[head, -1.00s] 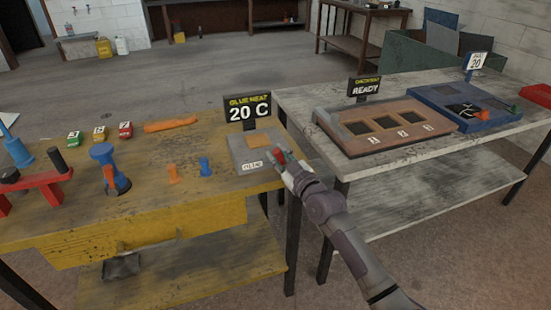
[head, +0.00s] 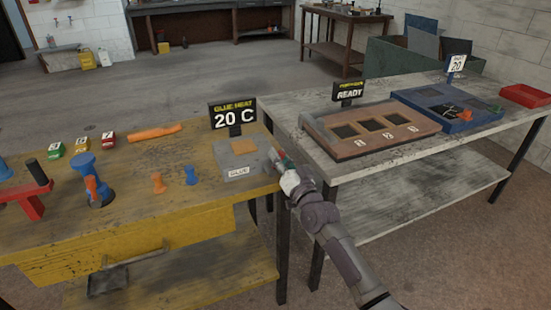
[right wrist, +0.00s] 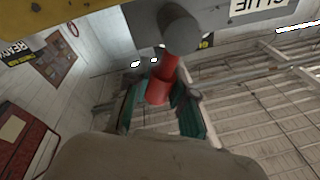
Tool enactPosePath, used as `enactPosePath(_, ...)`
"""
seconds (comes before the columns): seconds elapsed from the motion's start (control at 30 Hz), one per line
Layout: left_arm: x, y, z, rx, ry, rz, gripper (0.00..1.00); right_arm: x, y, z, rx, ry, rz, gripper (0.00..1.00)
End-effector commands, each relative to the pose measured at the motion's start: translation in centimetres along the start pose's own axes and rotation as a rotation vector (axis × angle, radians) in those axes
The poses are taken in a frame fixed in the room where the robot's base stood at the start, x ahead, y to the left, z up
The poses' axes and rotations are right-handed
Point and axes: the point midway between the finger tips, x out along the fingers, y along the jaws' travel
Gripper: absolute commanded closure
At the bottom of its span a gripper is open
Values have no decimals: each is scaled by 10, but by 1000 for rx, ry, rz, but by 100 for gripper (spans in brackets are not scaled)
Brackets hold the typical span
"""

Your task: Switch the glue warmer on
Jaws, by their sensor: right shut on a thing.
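The glue warmer (head: 240,172) is a grey box labelled GLUE with an orange patch on top, at the right end of the yellow bench. Its sign (head: 233,114) reads GLUE HEAT 20 C. At the warmer's right side my right gripper (head: 281,159) is shut on a red lever. In the right wrist view the red lever (right wrist: 162,86) runs from a grey round knob (right wrist: 181,28) down between the teal fingers of the gripper (right wrist: 158,105). The fingers hide part of the lever. My left gripper is not in view.
The yellow bench (head: 130,215) holds orange and blue pegs, small coloured blocks and a red stand. To the right, a grey table (head: 300,135) carries a brown board (head: 370,130), a blue tray (head: 447,115) and a red tray (head: 527,95). A gap separates bench and table.

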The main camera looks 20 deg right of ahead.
Motion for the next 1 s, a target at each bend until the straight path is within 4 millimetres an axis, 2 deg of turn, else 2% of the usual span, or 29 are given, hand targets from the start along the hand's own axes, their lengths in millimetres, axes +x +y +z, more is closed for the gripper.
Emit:
enactPosePath(0.4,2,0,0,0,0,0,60,-2,10,3,186,25,26,100)
enactPosePath(0.97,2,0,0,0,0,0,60,-3,11,4,215,28,31,100)
enactPosePath(1.0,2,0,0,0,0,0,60,-3,11,4,214,28,31,70)
